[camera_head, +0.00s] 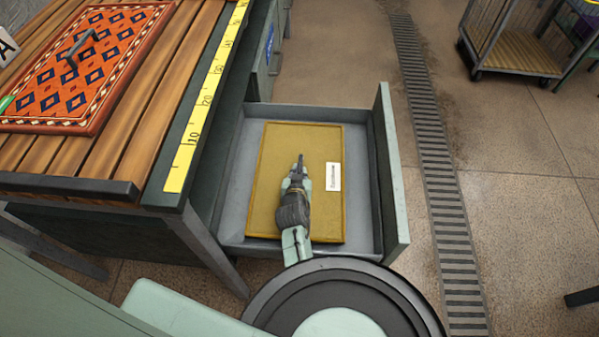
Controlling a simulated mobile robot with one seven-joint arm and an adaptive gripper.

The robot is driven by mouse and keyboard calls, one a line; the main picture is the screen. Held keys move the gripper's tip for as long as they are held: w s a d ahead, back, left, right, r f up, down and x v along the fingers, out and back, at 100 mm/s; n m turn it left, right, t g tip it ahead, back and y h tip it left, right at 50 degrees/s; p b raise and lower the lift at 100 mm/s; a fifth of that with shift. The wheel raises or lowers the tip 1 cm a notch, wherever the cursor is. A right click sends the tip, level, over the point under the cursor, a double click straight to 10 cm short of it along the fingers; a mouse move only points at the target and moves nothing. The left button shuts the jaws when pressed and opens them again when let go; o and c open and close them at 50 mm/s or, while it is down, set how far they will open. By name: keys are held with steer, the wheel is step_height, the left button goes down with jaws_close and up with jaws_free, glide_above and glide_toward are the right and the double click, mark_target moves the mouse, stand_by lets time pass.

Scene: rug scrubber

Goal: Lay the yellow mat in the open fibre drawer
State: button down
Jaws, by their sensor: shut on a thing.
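The yellow mat (273,196) is a flat mustard rectangle with a white label on its right part. It lies within the walls of the open grey drawer (232,188), with a strip of drawer floor showing along its left and right sides. I cannot tell whether it rests fully on the drawer floor. My gripper (299,163) is over the middle of the mat and shut on a part of it, seemingly a handle. My gripper and wrist hide that part and some of the mat's lower middle.
A slatted wooden table (150,120) with a yellow measuring strip stands at the left, bearing a red patterned rug (85,65) with a handle. A floor drain grate (430,140) runs right of the drawer. A wheeled cart (515,60) stands at the upper right. Floor between is clear.

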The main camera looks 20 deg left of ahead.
steer(key=shift+f+b, duration=0.4)
steer(key=shift+f, duration=0.05)
steer(key=c, duration=1.6)
jaws_free()
steer(key=shift+r, duration=0.1)
